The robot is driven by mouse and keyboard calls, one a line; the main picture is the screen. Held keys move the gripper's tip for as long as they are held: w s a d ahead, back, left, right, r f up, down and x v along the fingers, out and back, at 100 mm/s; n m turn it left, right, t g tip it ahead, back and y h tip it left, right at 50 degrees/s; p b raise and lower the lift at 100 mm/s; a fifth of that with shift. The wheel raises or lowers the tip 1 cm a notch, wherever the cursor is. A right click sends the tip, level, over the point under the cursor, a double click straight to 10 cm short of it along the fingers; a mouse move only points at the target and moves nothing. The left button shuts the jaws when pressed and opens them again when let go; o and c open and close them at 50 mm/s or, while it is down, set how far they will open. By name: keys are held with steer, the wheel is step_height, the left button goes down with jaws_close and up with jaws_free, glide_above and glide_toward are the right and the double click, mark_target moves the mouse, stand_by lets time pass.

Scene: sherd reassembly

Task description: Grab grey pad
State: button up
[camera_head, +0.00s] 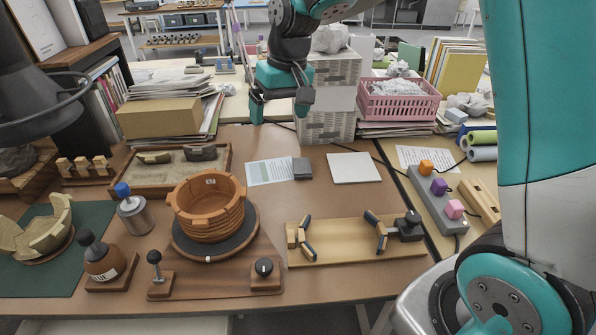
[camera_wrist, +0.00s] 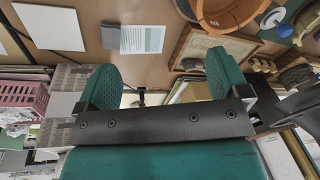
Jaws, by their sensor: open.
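The grey pad (camera_head: 302,168) is a small dark rectangle lying flat on the brown table, against the right edge of a printed sheet (camera_head: 270,171). It also shows near the top of the wrist view (camera_wrist: 111,36), left of the sheet (camera_wrist: 142,40). My gripper (camera_head: 280,108) is above the back of the table, beyond the pad and apart from it. In the wrist view its two teal fingers (camera_wrist: 163,80) are spread wide with nothing held between them. The pad lies outside the gap between the fingers there. No part of the pad is hidden.
A white square board (camera_head: 354,168) lies right of the pad. A sand tray (camera_head: 222,179) and a terracotta pot (camera_head: 207,207) on a turntable stand to the left. A wooden clamp board (camera_head: 340,243) is in front.

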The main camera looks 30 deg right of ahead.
steer(key=w+d+f+m+h, duration=0.1)
steer(key=w+d+f+m, duration=0.2)
steer(key=w+d+f, duration=0.5)
steer(key=m+h, duration=0.1)
steer(key=m, duration=0.1)
glide_toward(302, 165)
steer(key=f, duration=0.1)
steer(key=f+p, duration=0.1)
steer(key=f, duration=0.1)
steer(key=shift+w, duration=0.35)
steer(key=shift+w+d+f+p, duration=0.1)
steer(key=shift+f+p, duration=0.3)
steer(key=shift+f, duration=1.2)
steer(key=shift+d+f+p, duration=0.1)
steer(key=shift+f+p, duration=0.25)
steer(key=shift+f, duration=1.2)
steer(key=c, duration=1.1)
